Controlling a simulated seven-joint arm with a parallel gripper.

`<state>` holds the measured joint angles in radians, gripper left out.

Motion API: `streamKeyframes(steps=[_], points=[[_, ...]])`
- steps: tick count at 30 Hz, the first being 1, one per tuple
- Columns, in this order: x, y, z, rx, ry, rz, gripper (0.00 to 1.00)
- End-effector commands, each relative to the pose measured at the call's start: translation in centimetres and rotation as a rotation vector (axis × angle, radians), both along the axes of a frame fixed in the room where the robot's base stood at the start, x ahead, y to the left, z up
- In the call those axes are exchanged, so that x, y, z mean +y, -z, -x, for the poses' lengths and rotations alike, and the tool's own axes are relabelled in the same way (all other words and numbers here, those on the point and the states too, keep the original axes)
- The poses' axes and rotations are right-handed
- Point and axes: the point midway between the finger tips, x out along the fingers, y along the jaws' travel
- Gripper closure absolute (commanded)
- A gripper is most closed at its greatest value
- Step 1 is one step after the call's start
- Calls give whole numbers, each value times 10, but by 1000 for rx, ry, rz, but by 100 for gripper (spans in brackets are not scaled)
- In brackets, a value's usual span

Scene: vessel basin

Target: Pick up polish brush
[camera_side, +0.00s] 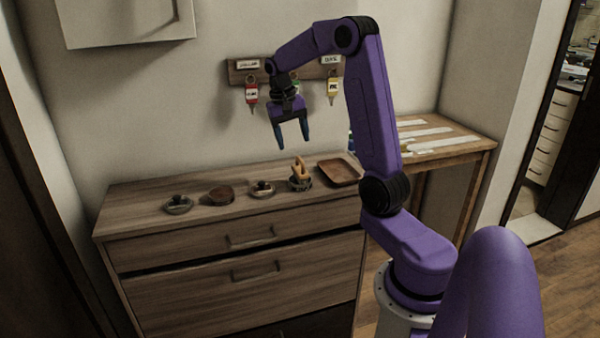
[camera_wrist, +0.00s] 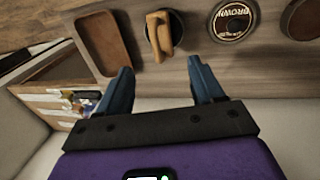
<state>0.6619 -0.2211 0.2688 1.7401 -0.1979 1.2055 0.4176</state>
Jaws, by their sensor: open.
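The polish brush appears to be the tan wooden-handled piece (camera_side: 299,169) resting in or on a small dark round container (camera_side: 300,185) on the dresser top. In the wrist view the tan piece (camera_wrist: 158,36) lies across the dark container, ahead of my fingers. How it sits in the container is hard to tell. My gripper (camera_side: 293,146) is open and empty, pointing down above the dresser, a little behind and above the brush. Its two blue fingers also show in the wrist view (camera_wrist: 158,80), apart with nothing between them.
A brown wooden tray (camera_side: 339,173) is right of the brush. Left of it are a round labelled tin (camera_side: 262,189), a brown round dish (camera_side: 221,195) and a dark-lidded tin (camera_side: 178,205). A key rack (camera_side: 285,70) hangs on the wall behind. A wooden side table (camera_side: 450,146) stands right.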

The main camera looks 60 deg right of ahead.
Motion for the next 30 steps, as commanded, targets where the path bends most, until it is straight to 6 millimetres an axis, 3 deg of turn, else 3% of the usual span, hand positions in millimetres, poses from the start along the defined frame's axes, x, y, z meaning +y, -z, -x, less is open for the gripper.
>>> streamKeyframes(steps=[6, 14, 22, 30], points=[[-5, 33, 5, 4, 0, -1, 33], [-5, 49, 8, 3, -3, 0, 33], [-5, 84, 15, 4, 0, -1, 33], [-6, 93, 16, 0, -1, 0, 33]])
